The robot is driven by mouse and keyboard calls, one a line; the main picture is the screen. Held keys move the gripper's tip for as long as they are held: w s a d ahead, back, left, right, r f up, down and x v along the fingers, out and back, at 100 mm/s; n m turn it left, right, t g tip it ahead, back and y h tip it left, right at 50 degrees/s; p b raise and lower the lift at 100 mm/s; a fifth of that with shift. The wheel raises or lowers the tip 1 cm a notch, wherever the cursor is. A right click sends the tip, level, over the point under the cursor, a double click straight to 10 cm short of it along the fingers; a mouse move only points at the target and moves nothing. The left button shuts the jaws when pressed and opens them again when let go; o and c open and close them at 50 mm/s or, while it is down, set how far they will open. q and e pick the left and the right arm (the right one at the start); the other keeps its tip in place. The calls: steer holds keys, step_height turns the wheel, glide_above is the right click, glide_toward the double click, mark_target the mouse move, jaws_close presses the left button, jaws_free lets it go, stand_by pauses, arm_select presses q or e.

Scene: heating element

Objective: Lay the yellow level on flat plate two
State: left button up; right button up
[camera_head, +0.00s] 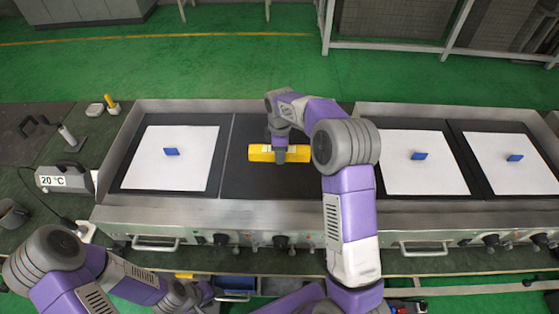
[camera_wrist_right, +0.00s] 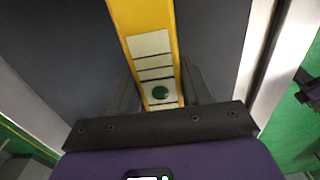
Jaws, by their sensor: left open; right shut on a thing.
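The yellow level (camera_head: 262,153) is a long bar lying crosswise over the bare dark plate (camera_head: 250,183), second from the left on the steel griddle. My right gripper (camera_head: 281,150) reaches down from above and is shut on the level near its middle. In the right wrist view the level (camera_wrist_right: 147,22) runs between the fingers, with a pale label and a green round spot. I cannot tell whether its underside touches the plate. My left gripper (camera_head: 190,297) is low at the bottom left, in front of the griddle, away from the level; its fingers are hard to make out.
White sheets with small blue pieces lie on the left plate (camera_head: 170,157) and two right plates (camera_head: 425,162) (camera_head: 510,162). A grey device marked 20 °C (camera_head: 60,179) stands left of the griddle. Steel rims (camera_head: 150,212) and front knobs border the plates. The dark plate is otherwise clear.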

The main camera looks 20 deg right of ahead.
step_height(320, 180, down, 5)
steer(key=shift+w+f+b, duration=0.1)
steer(key=shift+b, duration=0.5)
steer(key=o, duration=1.3)
step_height(320, 180, up, 12)
steer(key=p, duration=0.3)
steer(key=shift+r, duration=0.2)
